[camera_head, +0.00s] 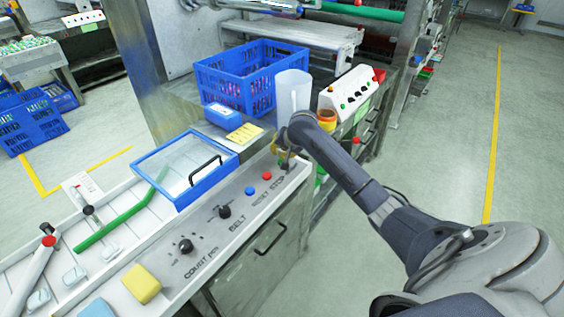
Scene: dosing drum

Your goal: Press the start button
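The sloping control panel (218,234) runs along the front of the machine. It carries a blue button (250,190) and a red button (267,175), with the labels RESET and STOP near them. No button marked start can be made out; the panel's far right end is partly hidden by my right gripper (286,161). That gripper points down over this end, just beyond the red button. It is small and seen from behind, so its finger opening and any contact with the panel cannot be told. My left gripper is not in view.
Two black knobs (225,211) sit lower on the panel. A blue-framed clear lid (186,168) lies behind it. A blue crate (250,78), a clear cylinder (293,92) and a white button box (350,90) stand beyond. A yellow block (141,284) lies near the front.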

